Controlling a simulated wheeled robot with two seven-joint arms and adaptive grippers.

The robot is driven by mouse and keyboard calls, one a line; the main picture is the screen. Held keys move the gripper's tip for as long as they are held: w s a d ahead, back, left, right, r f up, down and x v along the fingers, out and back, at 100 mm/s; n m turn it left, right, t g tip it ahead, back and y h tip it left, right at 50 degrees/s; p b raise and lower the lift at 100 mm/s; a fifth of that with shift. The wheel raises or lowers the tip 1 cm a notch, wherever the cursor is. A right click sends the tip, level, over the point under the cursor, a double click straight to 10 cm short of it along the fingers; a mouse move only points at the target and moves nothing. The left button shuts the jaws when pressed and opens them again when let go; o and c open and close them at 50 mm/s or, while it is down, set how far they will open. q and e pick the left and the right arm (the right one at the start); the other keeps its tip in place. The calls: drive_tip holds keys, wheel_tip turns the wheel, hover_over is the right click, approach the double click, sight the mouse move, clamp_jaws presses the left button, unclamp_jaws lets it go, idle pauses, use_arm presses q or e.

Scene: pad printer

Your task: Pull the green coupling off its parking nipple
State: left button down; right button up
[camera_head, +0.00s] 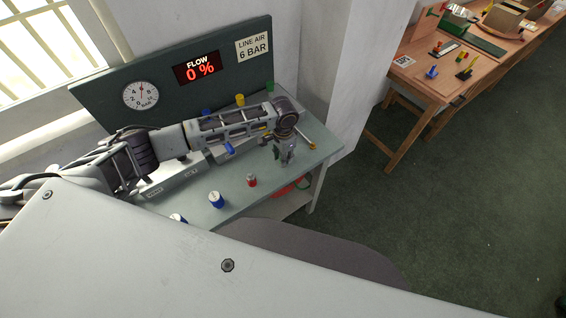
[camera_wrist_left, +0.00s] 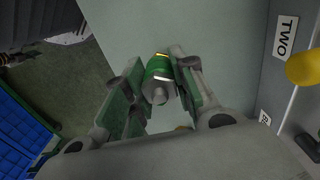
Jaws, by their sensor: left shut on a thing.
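The green coupling (camera_wrist_left: 158,70) shows in the left wrist view, with bright bands and a grey metal end towards the camera. My left gripper (camera_wrist_left: 160,82) has its fingers on either side of it and is shut on it. In the head view my left gripper (camera_head: 286,160) points down over the right end of the grey-green bench (camera_head: 235,199); the coupling cannot be made out there. I cannot tell from these views whether the coupling sits on its parking nipple. My right gripper is not in view.
Behind the arm stands a dark panel (camera_head: 218,66) with a gauge and a display reading FLOW 0 %. Blue-and-white pots (camera_head: 216,200) and a small red item (camera_head: 251,181) stand on the front of the bench. A wooden table (camera_head: 440,85) is far right, beyond open floor.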

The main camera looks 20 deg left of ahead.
use_arm(q)
drive_tip(key=shift+r+p, duration=0.25)
drive_tip(key=shift+p, duration=0.05)
idle(0.7)
drive_tip(key=shift+r+p, duration=1.2)
drive_tip(key=shift+p, duration=0.2)
drive_tip(key=shift+r+p, duration=0.7)
drive_tip(key=shift+r, duration=0.4)
